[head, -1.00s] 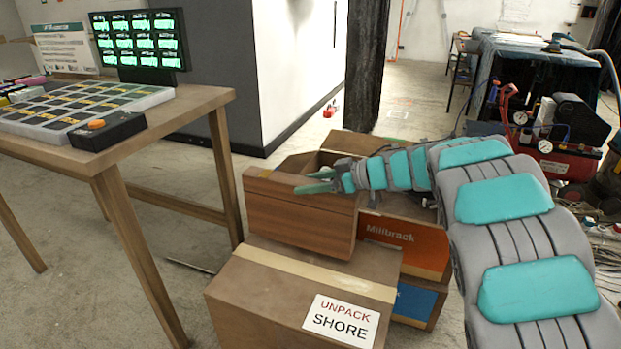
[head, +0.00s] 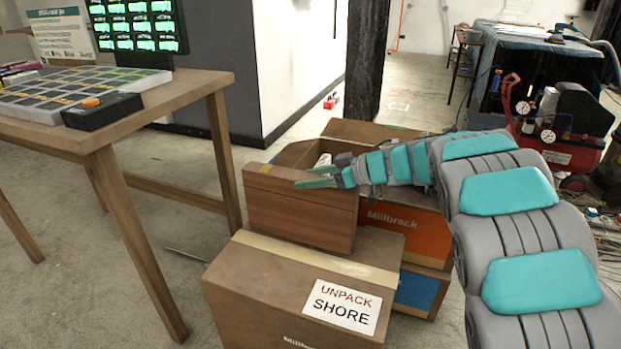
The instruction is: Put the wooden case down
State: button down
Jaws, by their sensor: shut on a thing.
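The wooden case (head: 298,213) is a reddish-brown box with a thin seam near its top. It stands upright just over the back part of a taped cardboard box (head: 250,287) labelled "UNPACK SHORE". I cannot tell whether its underside touches the box top. My gripper (head: 318,178) reaches in from the right with its teal-green fingers at the case's upper right edge, shut on it. The far finger is partly hidden.
Open boxes marked "Millbrack" (head: 392,220) are stacked right behind the case. A wooden table (head: 180,100) with a tray of panels and a screen (head: 137,27) stands at left. A red compressor (head: 560,150) is at right.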

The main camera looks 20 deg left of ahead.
jog(key=shift+f, duration=0.4)
jog(key=shift+c, duration=2.2)
grip_release()
jog(key=o, duration=0.4)
jog(key=shift+f, duration=0.1)
jog(key=shift+d, duration=0.1)
jog(key=shift+v, duration=3.85)
